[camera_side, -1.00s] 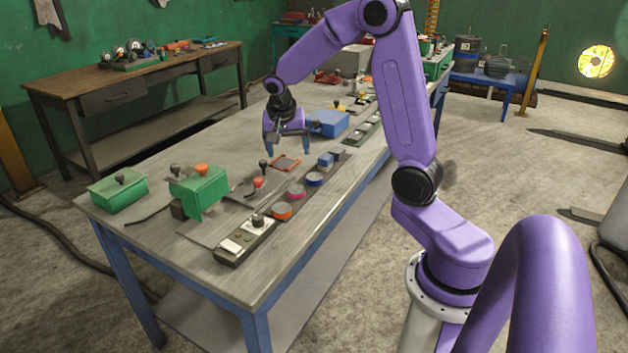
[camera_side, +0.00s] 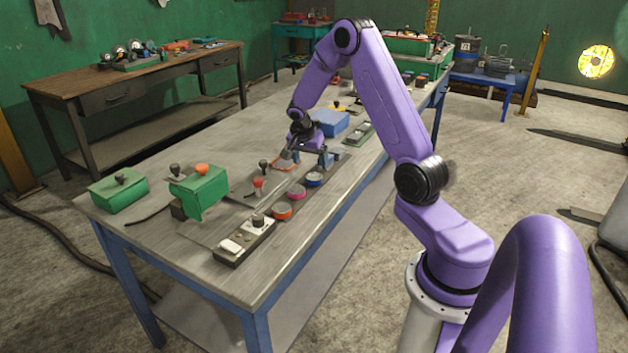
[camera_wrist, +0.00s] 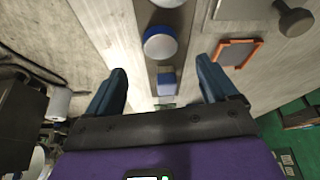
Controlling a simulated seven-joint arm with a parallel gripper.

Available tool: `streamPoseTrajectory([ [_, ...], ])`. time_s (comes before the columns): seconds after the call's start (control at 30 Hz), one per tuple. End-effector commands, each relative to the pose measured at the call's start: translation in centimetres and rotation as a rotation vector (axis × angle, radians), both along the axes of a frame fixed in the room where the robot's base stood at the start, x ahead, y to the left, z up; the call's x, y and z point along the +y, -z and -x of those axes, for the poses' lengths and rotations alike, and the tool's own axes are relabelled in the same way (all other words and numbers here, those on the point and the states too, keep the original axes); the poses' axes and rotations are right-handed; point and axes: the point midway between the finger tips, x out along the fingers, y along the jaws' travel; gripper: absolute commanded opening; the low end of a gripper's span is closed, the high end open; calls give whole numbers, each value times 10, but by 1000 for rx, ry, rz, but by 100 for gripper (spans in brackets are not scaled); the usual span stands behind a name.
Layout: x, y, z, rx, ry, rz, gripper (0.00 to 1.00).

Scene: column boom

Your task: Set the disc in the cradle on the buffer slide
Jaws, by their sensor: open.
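Three round discs sit in a row along a dark rail (camera_side: 266,234) on the near side of the bench: an orange-sided disc (camera_side: 282,212), a pink-sided disc (camera_side: 297,192) and a blue-sided disc (camera_side: 314,180). The blue-sided disc also shows in the wrist view (camera_wrist: 160,42), with a pale top. My gripper (camera_side: 308,157) is open and empty, low over the rail's far end. In the wrist view, a small blue block (camera_wrist: 166,84) on the rail lies between my fingers (camera_wrist: 163,72). I cannot tell which part is the cradle or the buffer slide.
An orange-framed square plate (camera_wrist: 235,52) lies beside the rail. Green boxes (camera_side: 200,190) (camera_side: 118,188) and several knobs stand on the near left of the bench. A blue box (camera_side: 330,122) stands behind my gripper.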

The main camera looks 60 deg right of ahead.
Motion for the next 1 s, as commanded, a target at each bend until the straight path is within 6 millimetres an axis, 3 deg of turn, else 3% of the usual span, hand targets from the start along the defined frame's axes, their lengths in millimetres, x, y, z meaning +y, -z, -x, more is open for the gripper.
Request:
streamPoseTrajectory([
  [0.1,-6,15,0,2,0,-1,86],
  [0.37,-11,28,-1,1,-1,0,86],
  [0.7,-23,66,-4,2,-1,0,86],
  [1.0,-26,73,-5,-1,0,1,86],
])
